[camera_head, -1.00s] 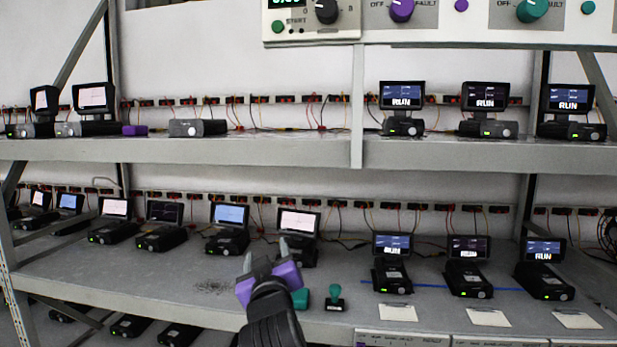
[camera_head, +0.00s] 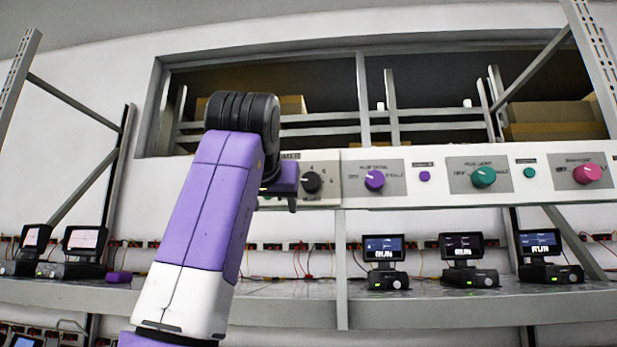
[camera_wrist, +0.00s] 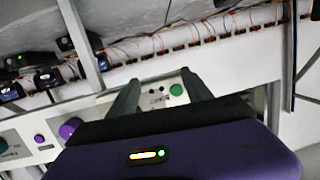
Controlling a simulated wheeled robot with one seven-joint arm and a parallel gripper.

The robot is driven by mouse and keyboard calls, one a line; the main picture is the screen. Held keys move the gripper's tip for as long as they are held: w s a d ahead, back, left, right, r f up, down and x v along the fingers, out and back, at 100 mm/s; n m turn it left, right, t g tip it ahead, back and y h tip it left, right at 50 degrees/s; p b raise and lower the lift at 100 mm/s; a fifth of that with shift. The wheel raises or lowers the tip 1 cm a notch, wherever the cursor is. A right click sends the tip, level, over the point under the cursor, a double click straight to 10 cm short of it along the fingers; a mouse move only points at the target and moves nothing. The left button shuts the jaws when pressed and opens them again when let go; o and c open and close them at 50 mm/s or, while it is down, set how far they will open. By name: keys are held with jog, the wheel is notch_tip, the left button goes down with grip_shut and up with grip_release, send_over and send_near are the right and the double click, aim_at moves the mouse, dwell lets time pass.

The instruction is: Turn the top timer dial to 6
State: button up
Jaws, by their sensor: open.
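The timer dial (camera_head: 312,182), a black knob with a white mark, is on the left part of the long white control panel (camera_head: 450,197) in the head view. Printed numbers surround it, too small to read surely. My gripper (camera_head: 284,181) is just left of the dial, partly hidden by my own purple arm, which also covers the panel's left end. In the wrist view my gripper's two fingers (camera_wrist: 160,77) are spread and empty, with the green start button (camera_wrist: 176,90) showing between them. I cannot make out the timer dial there; the gripper body covers that part.
Right of the timer are a purple dial (camera_head: 374,180), a teal dial (camera_head: 484,177) and a pink dial (camera_head: 587,173), with small buttons between. Rack posts stand at both sides.

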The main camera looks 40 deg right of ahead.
jog(key=m+g+y, duration=0.1)
jog(key=m+y, duration=0.1)
send_near(311, 179)
jog(key=shift+p+x, duration=1.35)
jog(key=shift+x, duration=3.2)
grip_shut()
